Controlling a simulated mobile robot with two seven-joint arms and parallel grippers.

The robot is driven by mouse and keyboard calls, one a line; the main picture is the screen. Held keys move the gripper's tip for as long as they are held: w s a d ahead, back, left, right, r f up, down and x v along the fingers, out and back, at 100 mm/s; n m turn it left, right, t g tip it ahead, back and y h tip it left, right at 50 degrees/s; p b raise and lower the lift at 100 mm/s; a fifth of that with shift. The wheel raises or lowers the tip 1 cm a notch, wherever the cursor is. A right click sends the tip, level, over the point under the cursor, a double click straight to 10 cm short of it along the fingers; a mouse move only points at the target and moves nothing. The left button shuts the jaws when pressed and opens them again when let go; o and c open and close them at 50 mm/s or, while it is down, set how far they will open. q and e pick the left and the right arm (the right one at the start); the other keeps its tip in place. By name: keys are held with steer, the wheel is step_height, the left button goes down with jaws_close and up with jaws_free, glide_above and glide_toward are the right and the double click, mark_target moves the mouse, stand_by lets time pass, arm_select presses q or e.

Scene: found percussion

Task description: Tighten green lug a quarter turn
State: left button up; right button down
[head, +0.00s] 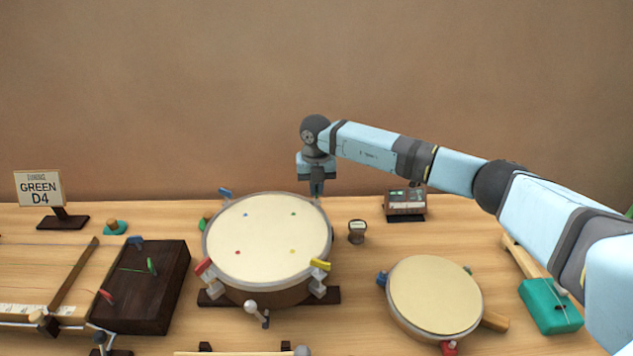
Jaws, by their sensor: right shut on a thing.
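The large drum (270,240) stands on the table with a cream head marked by red, blue, green and yellow dots. My right gripper (316,190) points straight down at the drum's far right rim, beside the green dot (293,214). It is shut on the lug there, which its fingers hide; the dot's colour marks it as the green lug. The blue lug (225,192), red lug (203,265) and yellow lug (320,264) show around the rim. My left gripper is out of view.
A sign (39,188) reads GREEN D4. A smaller drum (435,295) and a teal block (550,305) are at right, a dark stringed box (150,285) at left.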

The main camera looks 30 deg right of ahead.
steer(key=shift+r+m, duration=0.15)
steer(key=shift+m, duration=0.35)
steer(key=m+p, duration=0.2)
steer(key=m, duration=0.1)
steer(key=shift+w+a+m+p, duration=0.1)
steer(key=shift+m+p, duration=0.5)
steer(key=shift+m, duration=1)
steer(key=c, duration=1.3)
jaws_free()
steer(key=shift+o, duration=0.2)
